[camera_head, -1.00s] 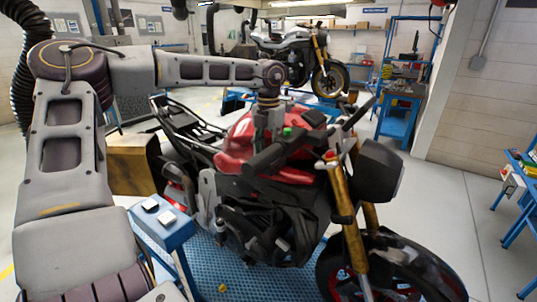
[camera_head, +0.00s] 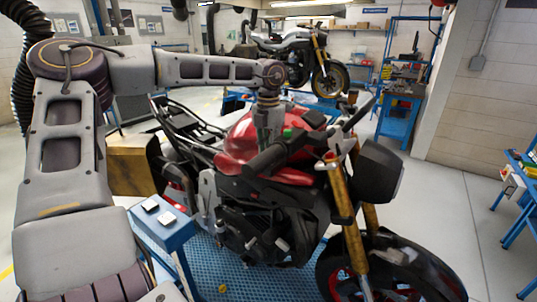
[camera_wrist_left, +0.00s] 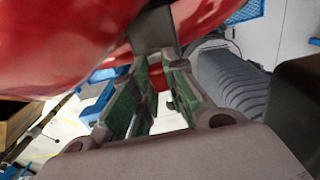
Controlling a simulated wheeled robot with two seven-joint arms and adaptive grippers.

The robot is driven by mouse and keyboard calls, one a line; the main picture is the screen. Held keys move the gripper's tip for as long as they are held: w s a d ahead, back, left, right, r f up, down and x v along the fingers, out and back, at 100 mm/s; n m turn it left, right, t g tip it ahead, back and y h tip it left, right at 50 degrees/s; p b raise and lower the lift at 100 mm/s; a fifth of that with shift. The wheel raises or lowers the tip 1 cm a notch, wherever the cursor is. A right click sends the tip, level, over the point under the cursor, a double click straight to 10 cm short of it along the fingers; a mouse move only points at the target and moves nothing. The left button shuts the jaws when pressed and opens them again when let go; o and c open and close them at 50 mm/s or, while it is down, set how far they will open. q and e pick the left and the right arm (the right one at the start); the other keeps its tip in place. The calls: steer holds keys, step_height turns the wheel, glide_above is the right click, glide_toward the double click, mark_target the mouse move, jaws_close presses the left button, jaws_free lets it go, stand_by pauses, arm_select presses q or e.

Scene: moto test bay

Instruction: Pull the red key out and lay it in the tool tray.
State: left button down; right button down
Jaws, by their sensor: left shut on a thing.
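The red motorcycle (camera_head: 240,140) stands in the middle of the head view. My left arm reaches in from the left, and its gripper (camera_head: 270,143) points down between the red tank and the handlebar. In the left wrist view the green-padded fingers (camera_wrist_left: 164,68) are close together at their tips, around a small thing at the motorcycle. A dark grey piece (camera_wrist_left: 155,28) shows just beyond the tips. I cannot pick out the tool tray with certainty. My right gripper is not in view.
A narrow blue stand (camera_head: 178,235) with two small pale-topped items is at the lower left. A cardboard-coloured box (camera_head: 130,168) stands behind it. A blue bench (camera_head: 520,180) is at the right edge. The floor (camera_head: 450,210) between motorcycle and bench is clear.

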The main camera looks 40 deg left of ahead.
arm_select(q)
steer(key=shift+r+p, duration=0.95)
steer(key=shift+r, duration=0.8)
steer(key=shift+r+p, duration=0.45)
steer(key=shift+r, duration=0.55)
steer(key=shift+s+a, duration=0.1)
